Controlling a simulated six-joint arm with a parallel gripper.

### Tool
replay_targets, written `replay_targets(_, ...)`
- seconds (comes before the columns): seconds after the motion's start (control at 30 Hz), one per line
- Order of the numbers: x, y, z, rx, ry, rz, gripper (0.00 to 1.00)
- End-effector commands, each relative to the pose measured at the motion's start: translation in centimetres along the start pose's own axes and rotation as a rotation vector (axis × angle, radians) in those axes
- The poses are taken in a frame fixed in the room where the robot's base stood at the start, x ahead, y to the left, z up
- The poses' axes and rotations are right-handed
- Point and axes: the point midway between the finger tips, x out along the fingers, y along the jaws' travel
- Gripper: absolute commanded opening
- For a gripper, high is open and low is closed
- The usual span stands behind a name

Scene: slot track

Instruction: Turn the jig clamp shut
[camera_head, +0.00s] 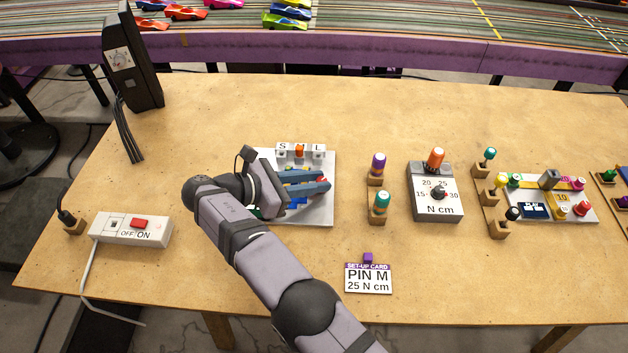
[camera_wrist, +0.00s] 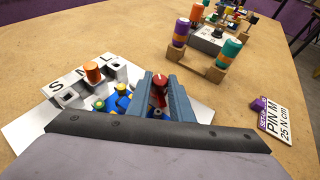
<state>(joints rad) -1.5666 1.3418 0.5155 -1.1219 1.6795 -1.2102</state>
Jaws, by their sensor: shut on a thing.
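The jig is a white plate (camera_head: 326,160) on the table, with blocks marked S and L along its back edge and M also readable in the wrist view. An orange peg (camera_head: 299,150) stands in the middle block; it also shows in the wrist view (camera_wrist: 93,72). My gripper (camera_head: 322,184) reaches over the jig from the left, its blue fingers pointing right. In the wrist view the fingers are shut on a red clamp handle (camera_wrist: 159,92). Blue and yellow parts of the jig lie beside it. My gripper hides much of the jig in the head view.
A set-up card (camera_head: 368,278) reads PIN M, 25 N cm. Purple-handled (camera_head: 377,168) and teal-handled (camera_head: 380,206) tools stand right of the jig, then a torque dial box (camera_head: 436,195). A power switch box (camera_head: 130,230) lies at left.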

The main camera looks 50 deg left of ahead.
Motion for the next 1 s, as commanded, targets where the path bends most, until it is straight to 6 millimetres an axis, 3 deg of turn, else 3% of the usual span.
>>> replay_targets(0.17,0.0,0.0,0.0,-0.001,0.0,-0.001,0.0)
replay_targets(0.2,0.0,0.0,0.0,-0.001,-0.001,-0.001,0.24)
replay_targets(0.23,0.0,0.0,0.0,-0.001,-0.001,-0.001,0.28)
replay_targets(0.67,-0.3,0.0,0.6,0.002,0.0,0.001,0.28)
replay_targets(1.0,-2.1,0.0,5.1,0.004,0.0,0.002,0.28)
